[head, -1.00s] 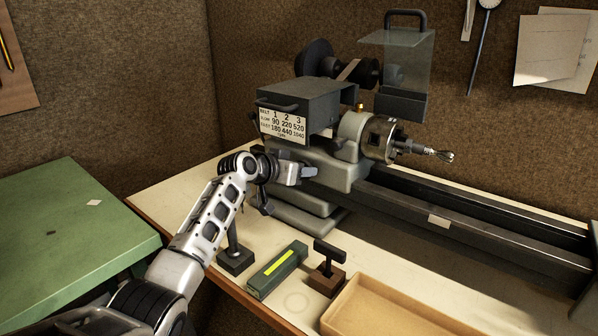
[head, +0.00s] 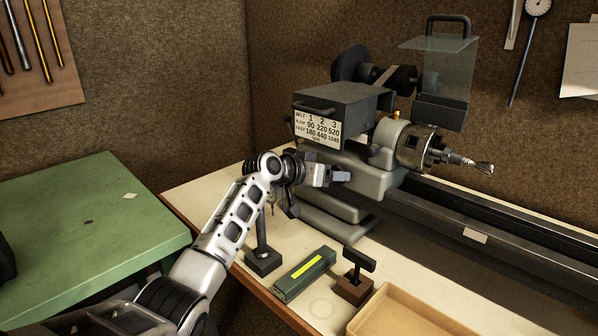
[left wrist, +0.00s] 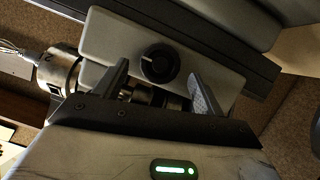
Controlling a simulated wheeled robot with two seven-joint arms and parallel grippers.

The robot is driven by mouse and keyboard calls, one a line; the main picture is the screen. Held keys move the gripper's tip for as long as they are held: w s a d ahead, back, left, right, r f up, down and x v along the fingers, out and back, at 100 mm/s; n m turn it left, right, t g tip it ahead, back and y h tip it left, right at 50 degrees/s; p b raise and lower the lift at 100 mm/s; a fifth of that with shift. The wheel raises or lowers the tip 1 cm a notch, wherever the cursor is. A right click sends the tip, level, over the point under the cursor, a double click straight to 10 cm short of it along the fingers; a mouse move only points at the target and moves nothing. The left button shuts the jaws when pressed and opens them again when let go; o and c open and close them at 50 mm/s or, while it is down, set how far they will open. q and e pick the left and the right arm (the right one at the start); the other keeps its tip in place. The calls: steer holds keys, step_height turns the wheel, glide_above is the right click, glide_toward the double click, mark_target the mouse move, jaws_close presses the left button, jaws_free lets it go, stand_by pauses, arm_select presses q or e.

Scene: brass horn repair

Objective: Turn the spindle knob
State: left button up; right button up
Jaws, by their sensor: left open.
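The spindle knob, a round black dial with a light pointer mark (left wrist: 158,63), sits on a pale grey face of the lathe in the left wrist view. I cannot make it out in the head view. My left gripper (head: 338,176) is in front of the lathe headstock (head: 372,180), below the speed plate (head: 318,127). In the left wrist view my left gripper (left wrist: 159,72) is open, with one finger to each side of the knob and visible gaps between. I cannot tell how far the fingertips are from the face. My right gripper is not in view.
The chuck (head: 418,148) holds a tool pointing right. On the bench stand a dark post on a block (head: 263,260), a green box with a yellow stripe (head: 304,274), a T-handled block (head: 354,284) and a tan tray (head: 372,318). A green table (head: 80,215) is left.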

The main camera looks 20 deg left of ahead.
arm_select(q)
steer(key=b+v, duration=0.1)
steer(key=v, duration=1.3)
steer(key=shift+s+b, duration=0.25)
steer(key=shift+b, duration=0.1)
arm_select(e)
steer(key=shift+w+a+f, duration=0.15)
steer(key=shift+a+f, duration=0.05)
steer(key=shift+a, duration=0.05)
arm_select(q)
steer(key=shift+r, duration=0.1)
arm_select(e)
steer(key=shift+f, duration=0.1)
